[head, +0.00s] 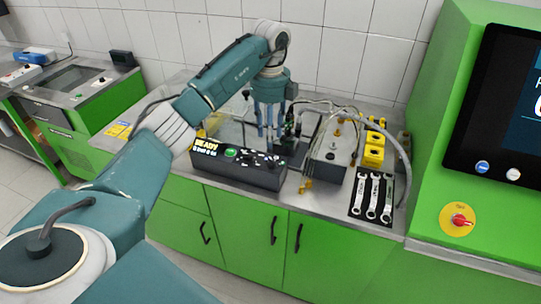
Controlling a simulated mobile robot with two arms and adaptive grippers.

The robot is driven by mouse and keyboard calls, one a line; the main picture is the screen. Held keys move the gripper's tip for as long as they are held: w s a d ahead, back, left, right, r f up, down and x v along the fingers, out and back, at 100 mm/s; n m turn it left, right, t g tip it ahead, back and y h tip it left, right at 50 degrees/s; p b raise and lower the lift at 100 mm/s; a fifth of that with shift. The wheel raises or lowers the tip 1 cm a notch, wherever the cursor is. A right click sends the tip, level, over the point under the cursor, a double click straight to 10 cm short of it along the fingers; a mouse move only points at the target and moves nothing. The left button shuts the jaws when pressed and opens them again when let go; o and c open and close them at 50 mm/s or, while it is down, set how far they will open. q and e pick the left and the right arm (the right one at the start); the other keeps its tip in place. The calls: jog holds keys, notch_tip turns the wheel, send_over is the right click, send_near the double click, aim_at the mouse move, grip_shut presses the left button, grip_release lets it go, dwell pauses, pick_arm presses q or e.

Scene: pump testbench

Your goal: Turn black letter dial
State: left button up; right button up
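A black control box (237,168) stands at the front of the steel worktop, with a lit display reading READY, a green button and several small dark controls on top. Its small controls (268,161) are too small for me to tell which one is the black letter dial. My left gripper (270,132) points down just behind the right part of the box, with its fingertips near or above the worktop. I cannot tell how far apart its fingers are, and I see nothing clearly held. My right gripper is out of view.
A grey pump unit (334,148) with hoses and yellow blocks (374,150) stands right of the box. Several wrenches lie on a black mat (356,204). A green cabinet with a screen (510,100) and a red knob (460,220) stands at the right.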

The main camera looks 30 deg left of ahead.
aim_at(271, 161)
pick_arm(q)
notch_tip(271, 161, down, 9)
jog(key=p, duration=0.3)
jog(key=shift+d+r, duration=0.1)
jog(key=shift+r, duration=0.1)
jog(key=shift+f, duration=0.6)
grip_shut()
